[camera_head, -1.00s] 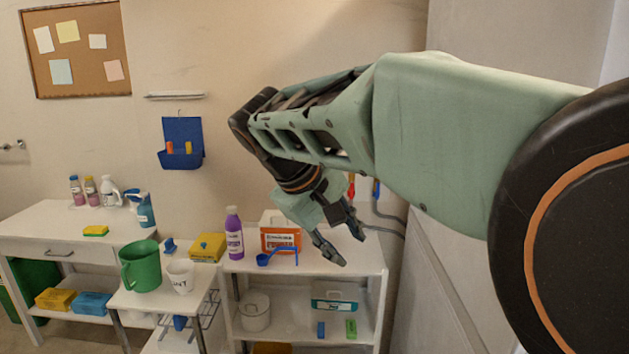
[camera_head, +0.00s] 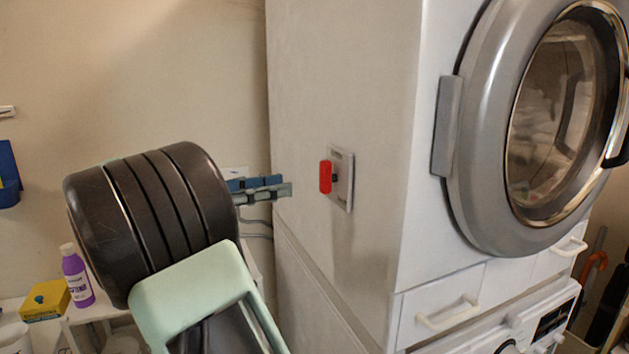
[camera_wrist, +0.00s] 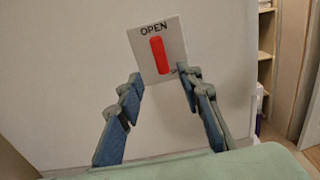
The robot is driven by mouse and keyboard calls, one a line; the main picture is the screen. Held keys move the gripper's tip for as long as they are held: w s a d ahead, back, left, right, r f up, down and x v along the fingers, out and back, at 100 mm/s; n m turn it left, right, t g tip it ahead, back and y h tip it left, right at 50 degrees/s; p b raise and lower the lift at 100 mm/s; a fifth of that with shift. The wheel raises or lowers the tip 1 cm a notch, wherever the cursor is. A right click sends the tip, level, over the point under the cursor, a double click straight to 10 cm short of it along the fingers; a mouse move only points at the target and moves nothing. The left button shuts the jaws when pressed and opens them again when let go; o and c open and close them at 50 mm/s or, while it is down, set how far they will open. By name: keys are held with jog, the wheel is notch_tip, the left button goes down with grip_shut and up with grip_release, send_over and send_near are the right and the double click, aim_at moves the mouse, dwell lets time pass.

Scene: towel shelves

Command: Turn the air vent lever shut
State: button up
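The red air vent lever (camera_head: 326,177) sits on a pale plate (camera_head: 344,180) fixed to the side of the white machine in the head view. The lever (camera_wrist: 159,55) stands nearly upright under the word OPEN on its plate (camera_wrist: 138,48) in the wrist view. My gripper (camera_head: 284,186) points at the lever from the left, with a gap before it in the head view. In the wrist view my gripper (camera_wrist: 161,78) is open and empty, its blue-grey fingers spread to either side below the lever. Any marking lower on the plate cannot be read.
The white machine (camera_head: 345,75) has a round glass door (camera_head: 565,110) at right and drawers with handles below. A purple bottle (camera_head: 76,275) and yellow box (camera_head: 45,300) stand low at left. The wall around the plate is bare.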

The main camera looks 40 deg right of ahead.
aim_at(321, 179)
jog(key=x, duration=0.9)
jog(key=shift+s+d, duration=0.15)
jog(key=shift+d, duration=0.05)
jog(key=shift+c, duration=0.2)
grip_shut()
